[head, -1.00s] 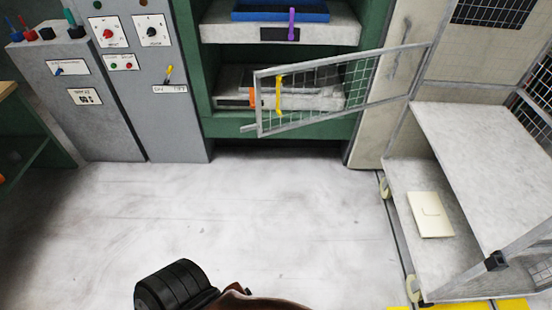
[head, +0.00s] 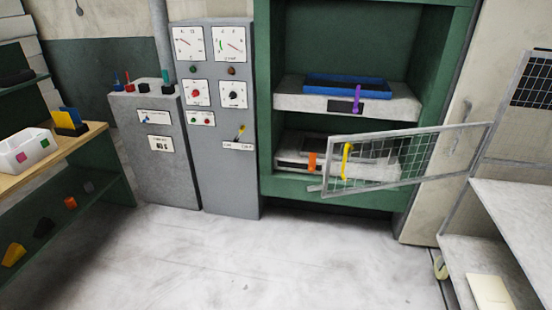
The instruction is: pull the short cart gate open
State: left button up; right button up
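The short cart gate (head: 405,158) is a grey wire-mesh panel in a metal frame, at the right of the head view. It is hinged at the cart's upright on its right side and stands swung out from the cart (head: 512,205). Its free end reaches left, in front of the green press. A yellow strip (head: 346,161) shows near the gate's free end; I cannot tell whether it is on the gate or behind it. Neither gripper is in view.
A green press (head: 265,110) holds a blue tray (head: 346,86) on its upper shelf. Grey control cabinets (head: 228,175) stand left of it. A wooden bench (head: 62,158) with a white bin (head: 24,151) is at far left. The pale floor (head: 230,265) in front is clear.

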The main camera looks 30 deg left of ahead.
aim_at(489, 125)
jog(key=u, duration=0.55)
jog(key=k, duration=0.75)
jog(key=u, duration=0.95)
jog(key=i, duration=1.4)
jog(key=z, duration=0.8)
jog(key=i, duration=0.85)
jog(key=z, duration=0.9)
